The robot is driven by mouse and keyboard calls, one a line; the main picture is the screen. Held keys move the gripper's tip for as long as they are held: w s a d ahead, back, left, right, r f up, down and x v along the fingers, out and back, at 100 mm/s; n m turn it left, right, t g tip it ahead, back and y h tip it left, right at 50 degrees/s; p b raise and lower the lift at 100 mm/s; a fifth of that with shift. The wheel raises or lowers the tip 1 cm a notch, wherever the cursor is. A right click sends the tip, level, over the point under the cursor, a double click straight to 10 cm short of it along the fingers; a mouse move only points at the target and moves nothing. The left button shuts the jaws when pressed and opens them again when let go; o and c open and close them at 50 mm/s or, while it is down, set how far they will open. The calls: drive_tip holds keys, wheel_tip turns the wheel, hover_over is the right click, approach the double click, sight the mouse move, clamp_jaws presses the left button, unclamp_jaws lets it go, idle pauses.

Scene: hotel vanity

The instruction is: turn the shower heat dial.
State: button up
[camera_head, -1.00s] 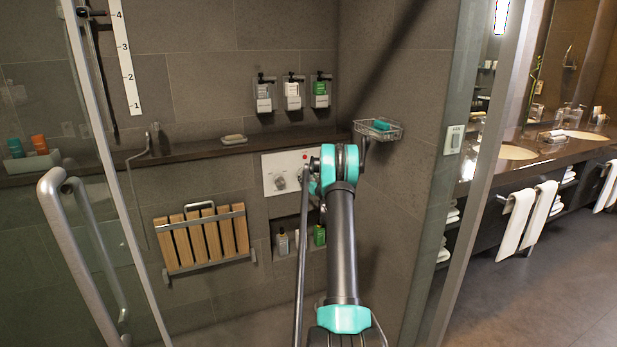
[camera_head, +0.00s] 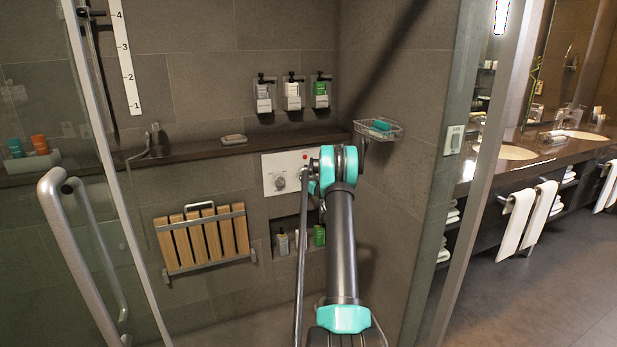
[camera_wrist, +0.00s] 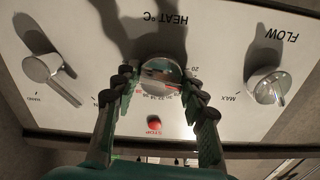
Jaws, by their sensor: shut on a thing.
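The shower heat dial (camera_wrist: 160,75) is a round metal knob under the printed words HEAT °C, which appear upside down in the wrist view. It has a ring of numbers with red marks beside it. My gripper (camera_wrist: 158,84) is shut on the dial, with one dark ridged finger at each side. The white control panel (camera_head: 268,185) is on the shower wall in the head view. There my arm hides the dial and my gripper.
A FLOW knob (camera_wrist: 268,86) is right of the dial, a lever knob (camera_wrist: 42,68) left, and a red button (camera_wrist: 154,124) below it in the wrist view. A wire soap basket (camera_head: 378,131), a bottle niche (camera_head: 285,225) and a wooden fold-down seat (camera_head: 203,238) surround the panel.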

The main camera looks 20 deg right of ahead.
drive_tip(key=shift+m, duration=0.3)
drive_tip(key=m, duration=0.5)
drive_tip(key=shift+m, duration=0.3)
drive_tip(key=m, duration=0.4)
drive_tip(key=shift+m, duration=0.4)
drive_tip(key=o, duration=1.2)
drive_tip(key=shift+c, duration=0.2)
drive_tip(key=shift+s, duration=0.1)
drive_tip(key=s, duration=1.2)
drive_tip(key=shift+d, duration=0.2)
